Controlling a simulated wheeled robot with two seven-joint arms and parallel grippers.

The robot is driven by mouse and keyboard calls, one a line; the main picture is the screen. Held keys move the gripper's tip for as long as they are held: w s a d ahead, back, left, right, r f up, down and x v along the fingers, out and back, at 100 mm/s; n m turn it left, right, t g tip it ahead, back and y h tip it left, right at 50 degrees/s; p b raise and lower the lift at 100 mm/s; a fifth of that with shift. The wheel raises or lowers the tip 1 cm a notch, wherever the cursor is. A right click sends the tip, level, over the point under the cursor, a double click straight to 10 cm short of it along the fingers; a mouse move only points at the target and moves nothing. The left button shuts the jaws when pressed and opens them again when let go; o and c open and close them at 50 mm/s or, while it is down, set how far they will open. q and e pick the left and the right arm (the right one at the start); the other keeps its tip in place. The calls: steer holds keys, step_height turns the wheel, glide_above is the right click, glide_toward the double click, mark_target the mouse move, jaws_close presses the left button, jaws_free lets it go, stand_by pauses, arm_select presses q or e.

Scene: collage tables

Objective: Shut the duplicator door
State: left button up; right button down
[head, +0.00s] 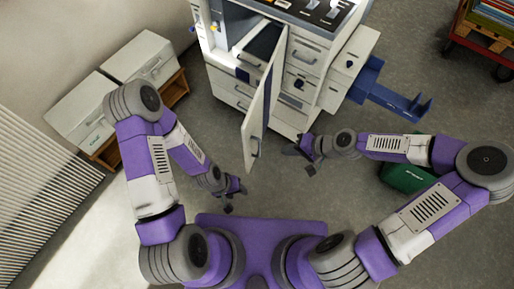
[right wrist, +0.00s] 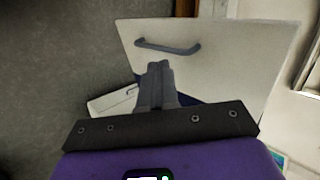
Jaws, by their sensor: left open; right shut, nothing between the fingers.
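The duplicator (head: 312,55) is a white and blue-grey machine at the top middle of the head view. Its tall white door (head: 258,108) stands wide open, swung out toward me, with a handle (head: 255,148) near its free edge. In the right wrist view the door (right wrist: 225,60) fills the upper middle, with its grey bar handle (right wrist: 168,47) beyond the fingertips. My right gripper (head: 292,151) is shut and empty, just right of the door's free end; its closed fingers also show in the right wrist view (right wrist: 157,78). My left gripper (head: 240,187) is open, below and left of the door.
White cabinets (head: 140,58) on wooden stands are at the left. A blue tray (head: 395,98) sticks out on the duplicator's right. A green bin (head: 405,178) stands behind my right forearm. A red cart (head: 485,45) is at top right. The floor left of the door is clear.

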mark_target(249, 149)
steer(key=shift+w+a+r+b+x, duration=0.1)
steer(key=shift+a+r+b+x, duration=0.5)
steer(key=shift+x, duration=1.55)
steer(key=shift+w+a+r+b+x, duration=0.15)
steer(key=shift+b+x, duration=0.95)
steer(key=shift+x, duration=1)
steer(key=shift+w+a+r+b+x, duration=0.1)
steer(key=shift+a+r+b+x, duration=0.2)
steer(key=shift+b+x, duration=1.2)
steer(key=shift+w+a+f+p, duration=0.1)
steer(key=shift+a+f+p, duration=0.35)
steer(key=shift+p, duration=0.15)
